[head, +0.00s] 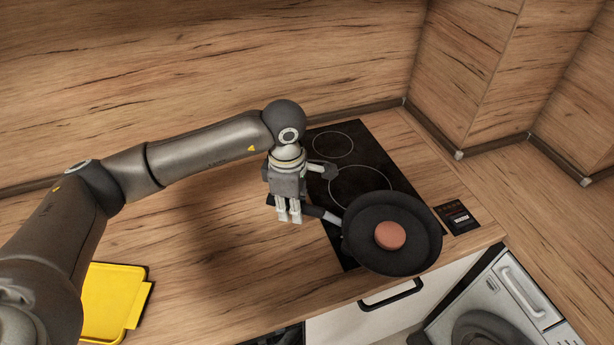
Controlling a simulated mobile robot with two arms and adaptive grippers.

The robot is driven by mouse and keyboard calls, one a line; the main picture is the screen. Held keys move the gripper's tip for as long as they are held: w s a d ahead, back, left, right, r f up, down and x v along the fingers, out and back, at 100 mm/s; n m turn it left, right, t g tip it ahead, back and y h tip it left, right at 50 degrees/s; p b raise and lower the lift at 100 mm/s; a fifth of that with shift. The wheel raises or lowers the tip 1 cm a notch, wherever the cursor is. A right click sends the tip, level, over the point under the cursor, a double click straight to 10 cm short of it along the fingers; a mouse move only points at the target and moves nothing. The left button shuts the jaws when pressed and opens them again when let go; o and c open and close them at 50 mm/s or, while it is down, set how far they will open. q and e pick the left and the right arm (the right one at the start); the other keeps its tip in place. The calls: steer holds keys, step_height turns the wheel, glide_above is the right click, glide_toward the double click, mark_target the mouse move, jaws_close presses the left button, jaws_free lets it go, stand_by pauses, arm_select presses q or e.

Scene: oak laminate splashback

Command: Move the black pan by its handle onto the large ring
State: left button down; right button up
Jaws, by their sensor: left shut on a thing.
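The black pan (362,252) holds a round brown patty (390,236). It is at the front right of the black hob (372,146), covering part of it and reaching toward the counter's front edge. I cannot tell whether it is raised. Its handle (331,217) points left to my left gripper (289,217), which is shut on it. The large ring (360,167) is marked on the hob behind the pan, with its front part partly covered. A smaller ring (333,133) lies farther back. My right gripper is not in view.
A yellow board (112,300) lies at the front left of the wooden counter. A small black panel (457,219) lies right of the pan. A white washing machine (515,285) stands below at the right. Wooden walls rise behind. The counter left of the hob is clear.

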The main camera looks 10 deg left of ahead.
arm_select(q)
steer(key=shift+w+d+r+n+p, duration=0.35)
steer(key=shift+w+n+p, duration=0.45)
steer(key=shift+n, duration=0.95)
steer(key=shift+w+d+r+n+p, duration=0.3)
steer(key=shift+w+n+p, duration=0.5)
steer(key=shift+n, duration=1)
steer(key=shift+w+d+r+n+p, duration=0.35)
steer(key=shift+w+n+p, duration=0.45)
steer(key=shift+n, duration=0.95)
steer(key=shift+s+f, duration=0.15)
steer(key=shift+s+f+b, duration=0.1)
steer(key=shift+f+b, duration=3.6)
steer(key=shift+f, duration=0.15)
steer(key=shift+f+b, duration=0.55)
steer(key=shift+b, duration=0.2)
